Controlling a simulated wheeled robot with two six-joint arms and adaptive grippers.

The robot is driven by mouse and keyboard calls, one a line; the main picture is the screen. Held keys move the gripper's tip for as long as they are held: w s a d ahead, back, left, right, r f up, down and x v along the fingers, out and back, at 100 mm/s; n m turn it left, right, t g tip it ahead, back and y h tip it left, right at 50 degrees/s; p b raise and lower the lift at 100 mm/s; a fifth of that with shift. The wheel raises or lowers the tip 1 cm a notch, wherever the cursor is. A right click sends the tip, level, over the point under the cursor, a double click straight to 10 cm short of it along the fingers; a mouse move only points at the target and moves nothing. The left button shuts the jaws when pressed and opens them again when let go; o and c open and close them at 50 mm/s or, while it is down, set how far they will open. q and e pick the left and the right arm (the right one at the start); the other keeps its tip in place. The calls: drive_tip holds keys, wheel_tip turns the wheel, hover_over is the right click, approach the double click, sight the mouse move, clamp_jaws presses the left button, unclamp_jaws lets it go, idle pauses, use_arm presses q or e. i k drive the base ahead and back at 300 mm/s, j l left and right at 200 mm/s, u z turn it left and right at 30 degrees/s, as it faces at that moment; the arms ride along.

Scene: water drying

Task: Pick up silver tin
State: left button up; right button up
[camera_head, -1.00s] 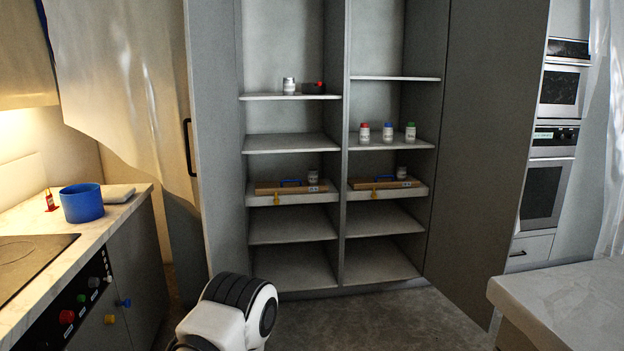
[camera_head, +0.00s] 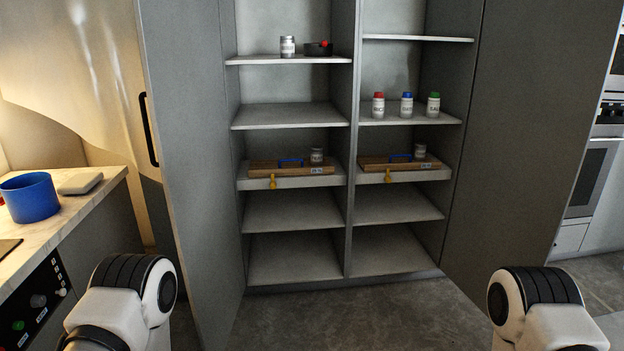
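A small silver tin or jar (camera_head: 288,46) with a pale label stands upright on the upper left shelf of the open cabinet, next to a dark item (camera_head: 319,49) with a red part. Two similar small silver jars stand lower down, one in the left drawer (camera_head: 317,155) and one in the right drawer (camera_head: 420,152). I cannot tell which of these is the tin meant. Only white and black links of my two arms show at the bottom corners. Both grippers are out of view.
White bottles with red (camera_head: 378,105), blue (camera_head: 406,105) and green (camera_head: 433,105) caps stand on the right middle shelf. Cabinet doors stand open on both sides. A counter with a blue pot (camera_head: 30,198) is at left. The floor before the cabinet is clear.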

sight(317, 152)
drive_tip(key=i+j+z, duration=0.15)
drive_tip(key=i, duration=0.55)
drive_tip(key=i+j+z, duration=0.1)
drive_tip(key=i, duration=0.6)
